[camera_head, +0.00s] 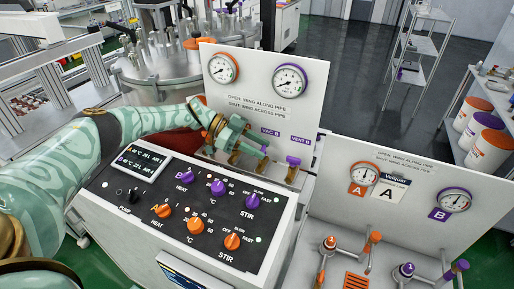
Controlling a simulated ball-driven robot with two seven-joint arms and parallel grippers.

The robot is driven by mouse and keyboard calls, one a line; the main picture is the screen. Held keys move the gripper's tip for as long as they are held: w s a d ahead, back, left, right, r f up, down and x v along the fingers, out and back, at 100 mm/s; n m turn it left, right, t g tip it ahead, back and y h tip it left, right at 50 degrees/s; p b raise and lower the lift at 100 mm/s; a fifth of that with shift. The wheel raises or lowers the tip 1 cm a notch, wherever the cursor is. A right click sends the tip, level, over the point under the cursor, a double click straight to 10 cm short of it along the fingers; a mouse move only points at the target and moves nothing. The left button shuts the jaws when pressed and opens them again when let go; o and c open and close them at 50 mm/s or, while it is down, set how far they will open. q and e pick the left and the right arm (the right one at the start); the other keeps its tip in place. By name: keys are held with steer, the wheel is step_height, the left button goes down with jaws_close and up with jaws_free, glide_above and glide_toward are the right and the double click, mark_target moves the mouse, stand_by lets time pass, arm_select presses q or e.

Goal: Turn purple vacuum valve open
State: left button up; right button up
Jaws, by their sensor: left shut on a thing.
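My left gripper (257,147) reaches in from the left to the white gauge panel (222,101). It is shut at the valve under the purple "VAC B" label (270,132). The fingers hide most of that purple vacuum valve, so I cannot tell if its wing lies along or across the pipe. A second purple valve (293,160) stands to the right under the "VENT B" label (300,138). The panel text reads open with wing along pipe, shut with wing across pipe. My right gripper is not in view.
A control box (190,212) with orange and purple knobs stands in front of the panel. An orange-rimmed gauge (223,68) and a purple-rimmed gauge (290,79) sit above the valves. A second panel (415,190) with gauges and valves stands at the right.

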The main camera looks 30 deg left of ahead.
arm_select(q)
steer(key=o, duration=1)
step_height(320, 180, up, 3)
steer(key=s+d+r+p, duration=0.3)
steer(key=s+d+r, duration=0.3)
steer(key=s+r, duration=0.4)
steer(key=shift+s+d, duration=0.2)
steer(key=shift+s, duration=1)
